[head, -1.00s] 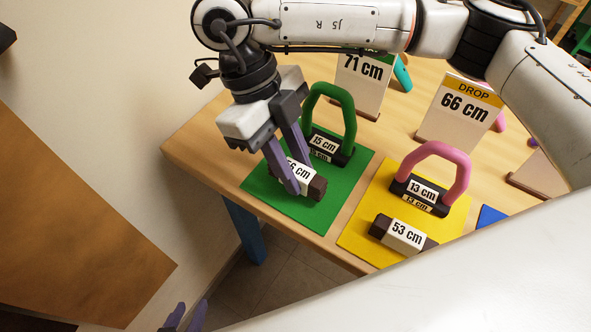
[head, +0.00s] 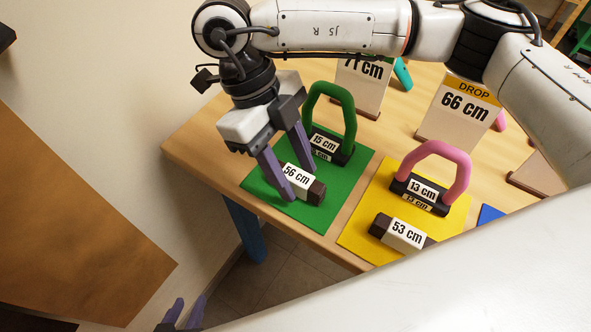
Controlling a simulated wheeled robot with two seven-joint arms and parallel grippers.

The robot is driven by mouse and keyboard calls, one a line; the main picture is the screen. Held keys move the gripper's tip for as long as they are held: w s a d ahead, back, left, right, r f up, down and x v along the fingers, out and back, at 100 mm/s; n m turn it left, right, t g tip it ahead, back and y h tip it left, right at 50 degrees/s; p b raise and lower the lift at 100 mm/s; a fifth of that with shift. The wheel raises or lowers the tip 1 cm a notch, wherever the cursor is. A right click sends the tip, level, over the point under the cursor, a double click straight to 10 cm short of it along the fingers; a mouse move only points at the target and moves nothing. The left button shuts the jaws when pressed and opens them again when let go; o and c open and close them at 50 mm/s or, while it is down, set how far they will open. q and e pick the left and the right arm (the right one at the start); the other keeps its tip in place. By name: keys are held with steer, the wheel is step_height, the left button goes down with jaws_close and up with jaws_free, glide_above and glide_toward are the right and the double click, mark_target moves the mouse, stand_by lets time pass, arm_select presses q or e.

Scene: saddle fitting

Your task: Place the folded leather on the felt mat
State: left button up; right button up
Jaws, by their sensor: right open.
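The folded leather (head: 316,193) is a dark brown block with a white band marked 56 cm. It lies on the green felt mat (head: 320,218), near its front edge. My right gripper (head: 297,182), with purple fingers, is open around it. One finger is in front of the band and the other is behind it. I cannot tell whether they touch it. My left gripper (head: 183,314) shows only as two purple fingertips at the bottom edge, apart, with nothing seen between them.
A green arch with a 15 cm label (head: 345,118) stands at the mat's back. To the right, a yellow mat (head: 358,228) holds a pink arch (head: 460,170) and a dark block marked 53 cm (head: 403,234). Signs marked 71 cm (head: 362,90) and 66 cm (head: 462,110) stand behind.

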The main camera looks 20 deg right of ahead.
steer(key=v, duration=1.1)
steer(key=shift+r, duration=0.1)
